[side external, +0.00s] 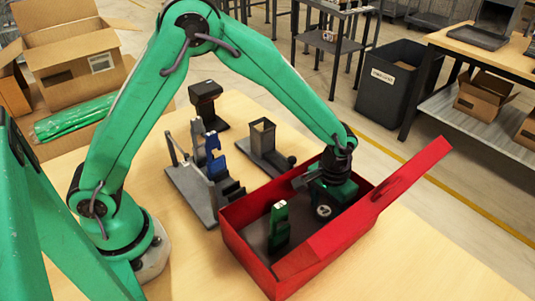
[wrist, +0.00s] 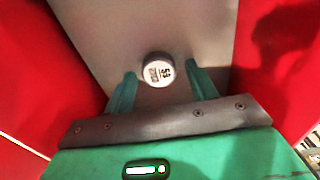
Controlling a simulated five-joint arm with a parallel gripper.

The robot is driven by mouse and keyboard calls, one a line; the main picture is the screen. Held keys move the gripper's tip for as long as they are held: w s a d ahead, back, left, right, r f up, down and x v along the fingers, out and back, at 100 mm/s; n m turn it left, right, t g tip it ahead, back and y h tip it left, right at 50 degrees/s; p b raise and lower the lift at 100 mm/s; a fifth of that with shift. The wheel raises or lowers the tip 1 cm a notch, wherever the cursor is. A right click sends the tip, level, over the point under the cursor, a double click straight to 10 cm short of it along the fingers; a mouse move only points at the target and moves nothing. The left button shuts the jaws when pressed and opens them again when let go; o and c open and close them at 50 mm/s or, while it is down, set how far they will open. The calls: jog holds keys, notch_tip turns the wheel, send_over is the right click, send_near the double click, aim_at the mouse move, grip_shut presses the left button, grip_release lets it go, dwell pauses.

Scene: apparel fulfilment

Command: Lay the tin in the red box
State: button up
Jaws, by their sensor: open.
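The tin (side external: 323,211) is a small round can with a pale top and dark print. It is inside the red box (side external: 245,250), apparently on the grey floor; it also shows in the wrist view (wrist: 158,69). My gripper (side external: 326,203) reaches down into the far right part of the box. In the wrist view my gripper (wrist: 160,72) is open, with one green finger on each side of the tin and visible gaps between. The tin's underside is hidden.
A green upright piece (side external: 279,226) stands in the box's near left part. The box's red lid (side external: 365,210) sticks up at the right. A grey rack with a blue piece (side external: 215,160) and a grey holder (side external: 263,137) stand left of the box. The front right tabletop is clear.

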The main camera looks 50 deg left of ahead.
aim_at(326, 209)
jog(key=shift+r, duration=0.2)
notch_tip(326, 209, up, 12)
dwell(0.6)
dwell(0.5)
jog(key=s+a+r+t, duration=0.3)
jog(key=s+a+r, duration=0.5)
jog(key=a+r, duration=0.25)
jog(key=s+a+t, duration=0.2)
jog(key=s+a, duration=0.6)
jog(key=s, duration=0.3)
jog(key=shift+a+t, duration=0.25)
jog(key=shift+t, duration=0.05)
jog(key=shift+s+r, duration=0.1)
dwell(0.5)
